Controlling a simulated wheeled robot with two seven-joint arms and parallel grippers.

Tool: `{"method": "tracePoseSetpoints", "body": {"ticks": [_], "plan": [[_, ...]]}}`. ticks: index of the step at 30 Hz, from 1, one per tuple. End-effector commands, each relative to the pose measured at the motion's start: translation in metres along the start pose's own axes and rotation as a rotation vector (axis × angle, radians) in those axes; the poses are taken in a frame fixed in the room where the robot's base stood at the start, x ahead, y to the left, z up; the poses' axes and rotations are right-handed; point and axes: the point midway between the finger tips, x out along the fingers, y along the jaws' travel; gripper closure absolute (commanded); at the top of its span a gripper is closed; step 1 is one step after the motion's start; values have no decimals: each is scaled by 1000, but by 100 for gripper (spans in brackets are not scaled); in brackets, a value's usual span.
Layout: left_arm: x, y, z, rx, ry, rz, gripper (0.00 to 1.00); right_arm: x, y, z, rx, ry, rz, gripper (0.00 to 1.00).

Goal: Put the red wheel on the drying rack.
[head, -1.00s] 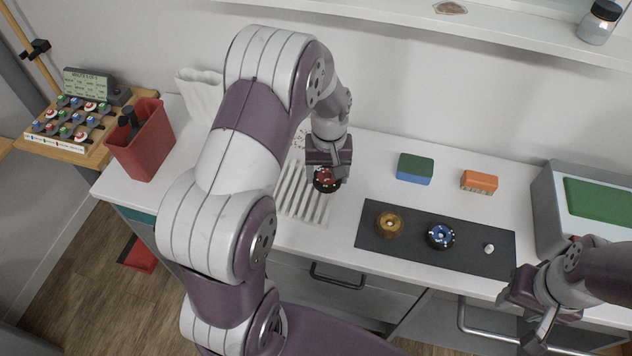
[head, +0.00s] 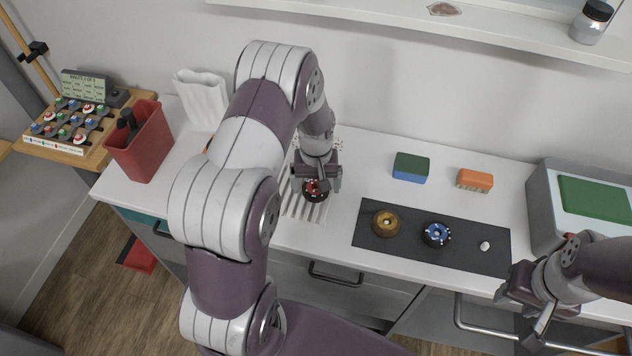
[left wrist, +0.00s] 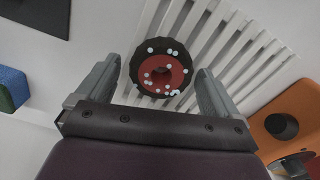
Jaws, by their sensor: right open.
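The red wheel (head: 315,190), with a black tyre and pale specks, is on the white slatted drying rack (head: 291,206). In the left wrist view the wheel (left wrist: 163,72) lies over the slats (left wrist: 235,45). My left gripper (head: 316,184) is right above it, its two fingers spread either side of the wheel. The left wrist view shows a gap between the wheel and each finger. My left arm hides part of the rack and counter. My right gripper (head: 521,312) is open and empty at the counter's front edge, lower right.
A dark mat (head: 465,256) holds a yellow-brown wheel (head: 386,223), a blue wheel (head: 436,234) and a small white piece (head: 484,246). Behind it lie a green-blue sponge (head: 411,168) and an orange brush (head: 475,180). A red bin (head: 146,150) stands left, a grey box (head: 575,210) right.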

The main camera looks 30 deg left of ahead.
Motion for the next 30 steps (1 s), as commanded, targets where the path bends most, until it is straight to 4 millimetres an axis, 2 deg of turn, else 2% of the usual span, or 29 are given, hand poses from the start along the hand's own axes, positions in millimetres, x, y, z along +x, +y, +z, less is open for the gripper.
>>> {"method": "tracePoseSetpoints", "body": {"ticks": [4,8,18,23,26,30], "plan": [[0,0,0,0,0,0,6,0,0,0,0,0,0,57],[-11,0,-1,0,2,1,6,0,0,0,0,0,0,57],[-96,0,-1,0,4,1,6,13,0,2,0,0,0,57],[-119,0,0,3,2,1,6,15,0,2,0,0,0,57],[-128,7,20,68,12,4,6,15,0,2,0,0,0,57],[-135,16,82,275,60,18,6,14,0,2,0,0,0,57]]}}
